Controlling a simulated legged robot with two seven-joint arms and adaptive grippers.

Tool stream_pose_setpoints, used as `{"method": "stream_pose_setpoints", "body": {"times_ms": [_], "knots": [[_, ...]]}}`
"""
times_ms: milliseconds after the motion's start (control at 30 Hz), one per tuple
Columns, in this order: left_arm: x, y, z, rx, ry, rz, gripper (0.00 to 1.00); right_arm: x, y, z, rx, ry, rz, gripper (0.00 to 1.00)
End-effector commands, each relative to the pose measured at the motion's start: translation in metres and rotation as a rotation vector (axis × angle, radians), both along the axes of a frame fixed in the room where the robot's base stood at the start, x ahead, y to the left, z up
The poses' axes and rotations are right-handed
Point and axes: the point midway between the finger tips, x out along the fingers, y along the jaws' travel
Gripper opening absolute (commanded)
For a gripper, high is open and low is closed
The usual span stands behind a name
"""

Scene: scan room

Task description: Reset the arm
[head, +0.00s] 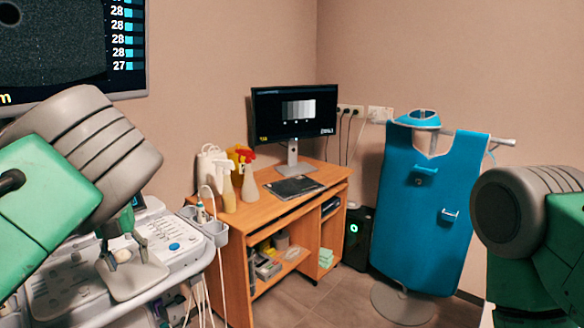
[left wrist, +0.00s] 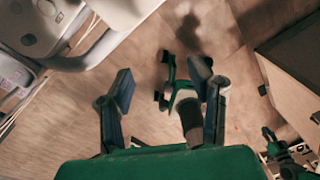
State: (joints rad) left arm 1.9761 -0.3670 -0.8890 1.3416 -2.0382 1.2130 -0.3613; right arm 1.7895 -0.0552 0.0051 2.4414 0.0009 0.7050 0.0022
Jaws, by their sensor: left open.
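My left arm comes in from the left in the head view. Its gripper (head: 124,258) points down in front of the white ultrasound console (head: 170,262). In the left wrist view the two dark fingers of this gripper (left wrist: 164,90) are spread apart, with the floor below. It is open and I see nothing gripped between the fingers. My right arm shows only as a grey joint and green link at the right edge of the head view. My right gripper is out of view.
A wooden desk (head: 258,208) holds spray bottles (head: 250,185), a monitor (head: 294,112) and a dark flat item. A blue apron (head: 425,225) hangs on a stand at right. A large screen (head: 60,50) is upper left. Floor (head: 335,302) is open before the desk.

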Motion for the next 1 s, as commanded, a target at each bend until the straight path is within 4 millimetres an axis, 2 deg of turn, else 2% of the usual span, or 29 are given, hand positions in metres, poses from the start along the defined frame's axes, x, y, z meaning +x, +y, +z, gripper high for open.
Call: {"method": "stream_pose_setpoints", "body": {"times_ms": [267, 367, 533, 633, 767, 867, 1000], "knots": [[-0.013, -0.011, -0.057, -0.201, -0.036, 0.216, 0.48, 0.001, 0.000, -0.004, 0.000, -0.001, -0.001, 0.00], [-0.022, -0.021, -0.080, -0.289, -0.050, 0.336, 0.48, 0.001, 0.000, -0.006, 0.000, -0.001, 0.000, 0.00], [-0.039, -0.044, -0.122, -0.438, -0.068, 0.616, 0.48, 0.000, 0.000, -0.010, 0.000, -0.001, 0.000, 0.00], [-0.060, -0.057, -0.157, -0.530, -0.067, 0.871, 0.48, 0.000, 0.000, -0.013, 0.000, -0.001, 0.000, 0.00], [-0.107, -0.066, -0.208, -0.608, -0.048, 1.324, 0.48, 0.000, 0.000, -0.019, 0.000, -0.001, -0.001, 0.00], [-0.160, -0.067, -0.244, -0.595, -0.017, 1.694, 0.48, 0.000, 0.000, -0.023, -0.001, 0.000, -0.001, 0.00], [-0.255, -0.069, -0.278, -0.457, 0.033, 2.177, 0.48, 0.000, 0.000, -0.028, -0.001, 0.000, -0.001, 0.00]]}}
